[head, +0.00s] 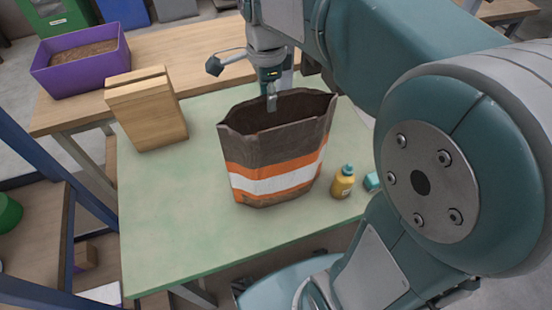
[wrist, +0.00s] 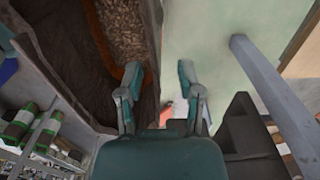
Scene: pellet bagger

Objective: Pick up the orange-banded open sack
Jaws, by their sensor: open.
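The open sack (head: 240,150) stands upright on the green tabletop, brown with orange and white bands and a wide open mouth. In the wrist view its dark inside (wrist: 100,60) fills the left, with light brown pellets (wrist: 125,25) in it. My gripper (head: 272,97) is at the sack's far rim, pointing down. In the wrist view my gripper (wrist: 156,84) is open, with the left finger over the sack's mouth and the right finger over the table outside. The sack's wall appears between the fingers, with gaps showing. The far finger is hidden in the head view.
A wooden block (head: 147,110) stands left of the sack. A yellow bottle (head: 343,183) and a small teal item (head: 372,181) are close on its right. A purple bin (head: 82,60) sits on the wooden table behind. The green table (head: 165,220) is clear at front left.

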